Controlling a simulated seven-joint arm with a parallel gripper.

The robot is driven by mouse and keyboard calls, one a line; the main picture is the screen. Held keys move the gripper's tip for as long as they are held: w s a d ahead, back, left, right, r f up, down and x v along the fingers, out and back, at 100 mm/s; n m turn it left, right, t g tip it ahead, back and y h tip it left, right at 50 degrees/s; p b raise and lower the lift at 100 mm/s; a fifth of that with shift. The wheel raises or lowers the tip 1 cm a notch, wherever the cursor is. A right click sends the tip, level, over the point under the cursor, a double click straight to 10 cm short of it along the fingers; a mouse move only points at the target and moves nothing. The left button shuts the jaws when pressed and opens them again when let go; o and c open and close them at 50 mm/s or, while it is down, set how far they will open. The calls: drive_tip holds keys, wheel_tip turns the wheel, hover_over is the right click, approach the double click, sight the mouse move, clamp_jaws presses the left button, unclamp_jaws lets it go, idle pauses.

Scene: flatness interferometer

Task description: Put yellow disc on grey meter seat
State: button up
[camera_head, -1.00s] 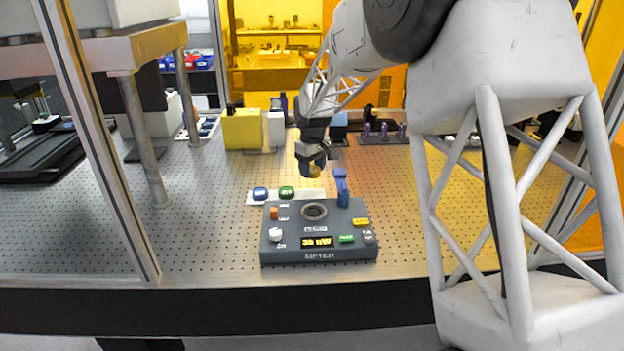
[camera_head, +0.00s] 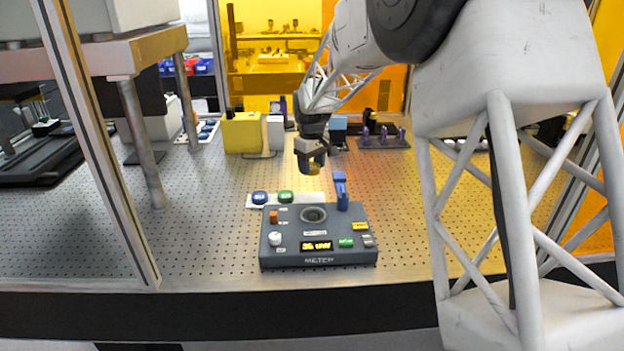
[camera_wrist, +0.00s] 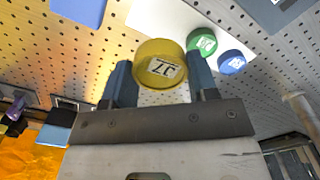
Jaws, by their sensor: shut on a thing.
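The yellow disc (camera_wrist: 160,62) is held between the two fingers of my gripper (camera_wrist: 162,82) in the wrist view; its label faces the camera. In the head view my gripper (camera_head: 313,168) is shut on the yellow disc (camera_head: 314,169), above the table and behind the meter. The grey meter (camera_head: 318,236) stands near the table's front edge. Its round seat (camera_head: 314,214) is a dark-centred ring on the top, and it looks empty. The disc is apart from the seat.
A blue disc (camera_head: 259,197) and a green disc (camera_head: 285,196) lie on a white strip (camera_head: 314,198) behind the meter. A blue upright piece (camera_head: 341,190) stands at the meter's back right. A yellow block (camera_head: 242,132) stands farther back. The perforated table left of the meter is clear.

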drive_tip(key=shift+m, duration=0.3)
drive_tip(key=s, duration=0.8)
drive_tip(key=s+r, duration=0.1)
drive_tip(key=s, duration=0.4)
drive_tip(key=shift+s+d, duration=0.1)
drive_tip(key=shift+d, duration=0.3)
drive_tip(key=shift+m, duration=0.3)
drive_tip(key=s, duration=0.5)
drive_tip(key=s+d, duration=0.1)
drive_tip(key=s, duration=0.4)
drive_tip(key=s+f, duration=0.1)
drive_tip(key=s, duration=0.4)
drive_tip(key=shift+d+f, duration=0.1)
drive_tip(key=shift+d, duration=0.15)
drive_tip(key=shift+s+d+f, duration=0.1)
drive_tip(key=shift+s+f, duration=0.1)
drive_tip(key=shift+s, duration=0.55)
drive_tip(key=shift+w, duration=0.1)
hover_over(313, 216)
drive_tip(key=shift+f, duration=0.75)
drive_tip(key=shift+f, duration=0.1)
drive_tip(key=shift+f, duration=1.65)
drive_tip(key=shift+f, duration=0.3)
